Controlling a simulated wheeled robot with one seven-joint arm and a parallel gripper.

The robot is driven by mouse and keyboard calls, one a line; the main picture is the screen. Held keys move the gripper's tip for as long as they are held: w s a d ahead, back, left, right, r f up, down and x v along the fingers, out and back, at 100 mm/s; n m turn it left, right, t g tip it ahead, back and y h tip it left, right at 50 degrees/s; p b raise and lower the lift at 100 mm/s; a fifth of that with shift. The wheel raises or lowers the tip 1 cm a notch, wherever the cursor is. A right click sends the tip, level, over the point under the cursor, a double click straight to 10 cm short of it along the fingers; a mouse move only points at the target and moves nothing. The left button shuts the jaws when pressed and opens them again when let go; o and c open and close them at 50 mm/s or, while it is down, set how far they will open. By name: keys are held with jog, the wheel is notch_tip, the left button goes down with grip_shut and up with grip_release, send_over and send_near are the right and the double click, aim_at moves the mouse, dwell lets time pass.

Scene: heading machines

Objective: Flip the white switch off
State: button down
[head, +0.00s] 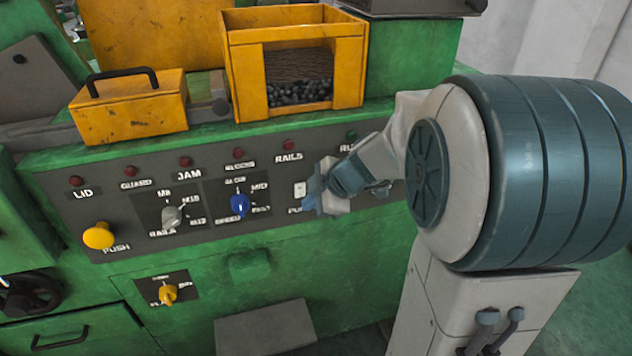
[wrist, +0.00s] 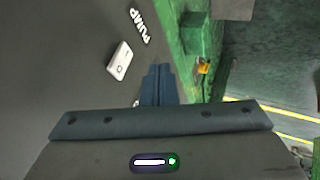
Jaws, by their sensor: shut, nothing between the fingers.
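The white switch (head: 299,188) is a small rocker on the dark grey panel, beside the left side of my gripper in the head view. In the wrist view the white switch (wrist: 120,61) shows fully, with a small round mark near one end and the word PUMP next to it. My gripper (head: 309,196) is shut and empty. In the wrist view my gripper's fingertips (wrist: 158,73) are together, to the right of and below the switch, with a visible gap in the picture. I cannot tell whether they touch the panel.
The panel (head: 110,215) also holds a blue knob (head: 239,205), a grey knob (head: 172,217), a yellow push button (head: 99,235) and a row of red lamps. A yellow knob (head: 168,294) sits lower down. A yellow bin (head: 350,75) and yellow box (head: 130,108) stand above the panel.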

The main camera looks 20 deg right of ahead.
aim_at(296, 189)
jog(key=shift+w+r+p, duration=0.2)
jog(key=shift+w+p, duration=0.2)
jog(key=shift+w, duration=0.55)
jog(key=shift+w+r+p, duration=0.2)
jog(key=shift+w+p, duration=0.2)
jog(key=shift+w, duration=0.55)
jog(key=shift+w, duration=0.15)
jog(key=shift+w+r+g, duration=0.1)
jog(key=shift+w+g, duration=0.1)
jog(key=shift+g, duration=0.1)
jog(key=shift+r, duration=0.15)
jog(key=shift+r, duration=0.7)
jog(key=shift+b, duration=0.3)
